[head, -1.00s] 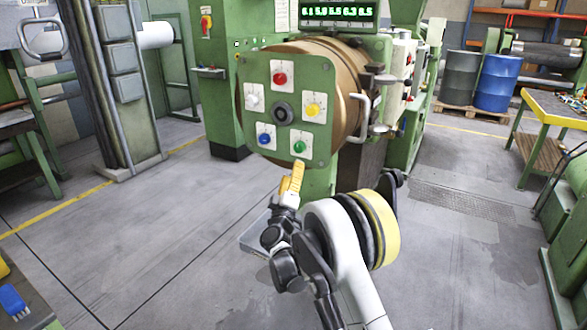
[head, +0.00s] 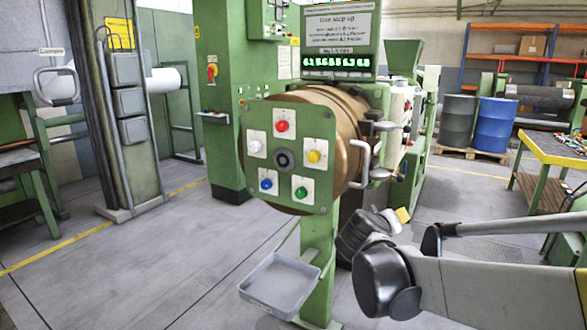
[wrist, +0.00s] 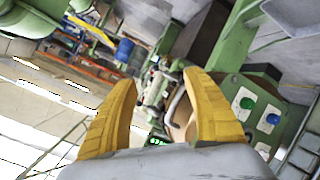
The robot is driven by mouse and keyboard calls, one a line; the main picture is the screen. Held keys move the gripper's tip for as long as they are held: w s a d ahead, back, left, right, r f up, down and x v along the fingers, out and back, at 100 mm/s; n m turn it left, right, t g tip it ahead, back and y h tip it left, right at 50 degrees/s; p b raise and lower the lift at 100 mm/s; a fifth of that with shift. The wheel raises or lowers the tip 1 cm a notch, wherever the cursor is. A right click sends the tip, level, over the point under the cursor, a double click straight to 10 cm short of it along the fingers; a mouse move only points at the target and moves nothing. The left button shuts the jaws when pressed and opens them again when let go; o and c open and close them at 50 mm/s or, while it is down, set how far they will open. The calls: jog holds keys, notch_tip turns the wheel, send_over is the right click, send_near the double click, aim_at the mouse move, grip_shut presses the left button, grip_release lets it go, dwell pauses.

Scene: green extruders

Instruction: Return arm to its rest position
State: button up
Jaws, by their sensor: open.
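My gripper shows in the wrist view (wrist: 158,110) with two yellow fingers spread apart and nothing between them. In the head view my arm reaches in from the lower right and folds back at the black joints. Only a bit of yellow gripper (head: 403,215) shows there, behind the arm and right of the panel. The green button panel (head: 322,152) on the extruder carries red, yellow, green, blue and white buttons. The gripper is apart from the panel. The panel also shows at the right of the wrist view, tilted, with its green button (wrist: 246,103) and blue button (wrist: 273,119).
A grey tray (head: 281,285) hangs on the green post below the panel. A metal handle (head: 362,160) sticks out beside the panel. A yellow-edged table (head: 552,150) and a blue drum (head: 495,124) stand at the right. The floor at the left is clear.

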jog(key=s+a+f+g+y, duration=0.1)
jog(key=s+f+y, duration=0.1)
jog(key=s, duration=0.8)
jog(key=s+a+f+m+g+y, duration=0.1)
jog(key=s+f, duration=0.3)
jog(key=s, duration=0.5)
jog(key=s+a+f+g+y, duration=0.2)
jog(key=s+f+y, duration=0.1)
jog(key=s, duration=0.7)
jog(key=shift+s+f+m+g+y, duration=0.3)
jog(key=shift+f+m+g+y, duration=0.05)
jog(key=shift+m+g+y, duration=0.05)
